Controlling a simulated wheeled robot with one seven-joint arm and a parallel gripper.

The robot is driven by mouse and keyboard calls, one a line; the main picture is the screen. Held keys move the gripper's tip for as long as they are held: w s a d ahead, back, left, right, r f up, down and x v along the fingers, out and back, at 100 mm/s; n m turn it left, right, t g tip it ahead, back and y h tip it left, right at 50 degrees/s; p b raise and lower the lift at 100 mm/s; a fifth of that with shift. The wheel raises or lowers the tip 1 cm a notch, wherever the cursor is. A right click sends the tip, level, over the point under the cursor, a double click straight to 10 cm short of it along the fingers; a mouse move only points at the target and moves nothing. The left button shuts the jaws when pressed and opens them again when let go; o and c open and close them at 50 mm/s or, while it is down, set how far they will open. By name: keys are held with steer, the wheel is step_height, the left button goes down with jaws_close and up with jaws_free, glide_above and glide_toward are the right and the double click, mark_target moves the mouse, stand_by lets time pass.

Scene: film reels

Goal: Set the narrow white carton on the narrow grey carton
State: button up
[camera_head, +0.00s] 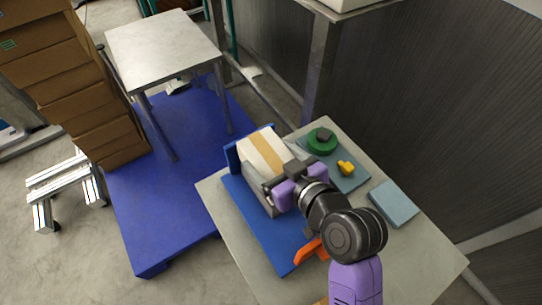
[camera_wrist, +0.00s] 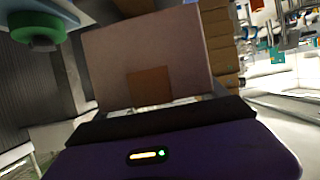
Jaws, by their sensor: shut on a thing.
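A pale white carton (camera_head: 263,150) with a tan tape strip sits at the back of a blue tray (camera_head: 268,237) on the table. My gripper (camera_head: 284,179) is shut on its near end. In the wrist view the pale carton (camera_wrist: 150,55) fills the middle ahead of my gripper (camera_wrist: 165,115), with a brown tape patch on its face. Below the white top, a grey side (camera_head: 257,192) shows in the head view. I cannot tell whether this is a separate grey carton under the white one or the same carton's shaded side. My gripper hides the near end.
A blue-grey mat holds a green round thing (camera_head: 321,140) and a yellow piece (camera_head: 346,168), right of the carton. A blue-grey slab (camera_head: 393,203) lies farther right. An orange thing (camera_head: 311,249) is near my arm. Brown boxes (camera_head: 85,100) are stacked at left, beside a bare metal table (camera_head: 160,45).

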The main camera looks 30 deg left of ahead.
steer(key=shift+f, duration=0.2)
steer(key=o, duration=1.9)
steer(key=shift+r, duration=0.1)
steer(key=shift+r, duration=0.2)
steer(key=v, duration=0.8)
steer(key=b+v, duration=0.1)
steer(key=v, duration=0.3)
steer(key=shift+r, duration=0.35)
